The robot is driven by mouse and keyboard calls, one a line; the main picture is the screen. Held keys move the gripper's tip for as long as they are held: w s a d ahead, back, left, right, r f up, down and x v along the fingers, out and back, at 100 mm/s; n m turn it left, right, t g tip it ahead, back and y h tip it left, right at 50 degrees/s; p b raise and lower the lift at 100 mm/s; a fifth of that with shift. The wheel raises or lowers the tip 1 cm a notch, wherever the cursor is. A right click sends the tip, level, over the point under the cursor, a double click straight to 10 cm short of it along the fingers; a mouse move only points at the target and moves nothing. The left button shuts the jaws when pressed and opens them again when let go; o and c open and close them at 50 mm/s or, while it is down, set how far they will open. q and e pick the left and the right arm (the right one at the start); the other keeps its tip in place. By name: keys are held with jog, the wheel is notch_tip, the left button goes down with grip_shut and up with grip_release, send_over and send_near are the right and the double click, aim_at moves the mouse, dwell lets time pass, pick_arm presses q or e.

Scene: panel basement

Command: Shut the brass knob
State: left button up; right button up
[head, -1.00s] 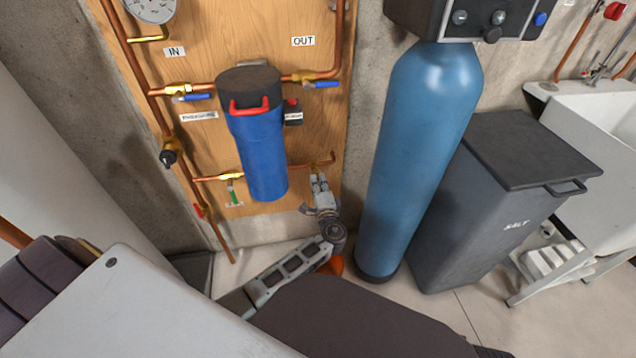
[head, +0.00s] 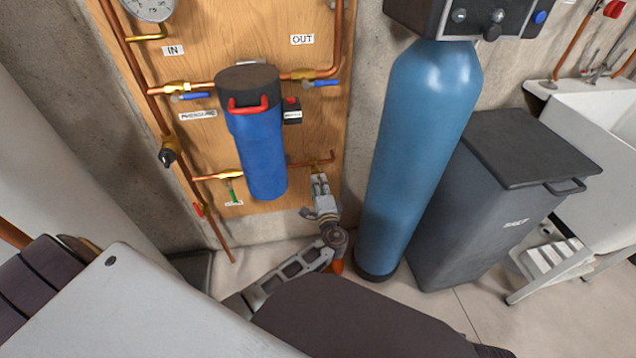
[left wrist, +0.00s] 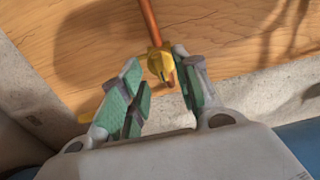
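The brass knob (left wrist: 160,62) sits at the end of a copper pipe, in front of the wooden board, in the left wrist view. My left gripper (left wrist: 156,70) is open, with its green-padded fingers spread around the knob. The right-hand finger is close to the knob; whether it touches cannot be told. A wider gap lies on the left-hand side. In the head view my left gripper (head: 318,179) points up at the lower right of the board, below the short pipe end, and largely hides the knob. My right gripper is not in view.
A blue filter housing (head: 257,150) hangs left of the gripper. A tall blue tank (head: 418,150) stands close on the right, with a dark salt bin (head: 500,190) beside it. A green-handled valve (head: 232,190) sits lower left on the board (head: 205,55).

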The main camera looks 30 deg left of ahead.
pick_arm(q)
jog(key=shift+v, duration=2.8)
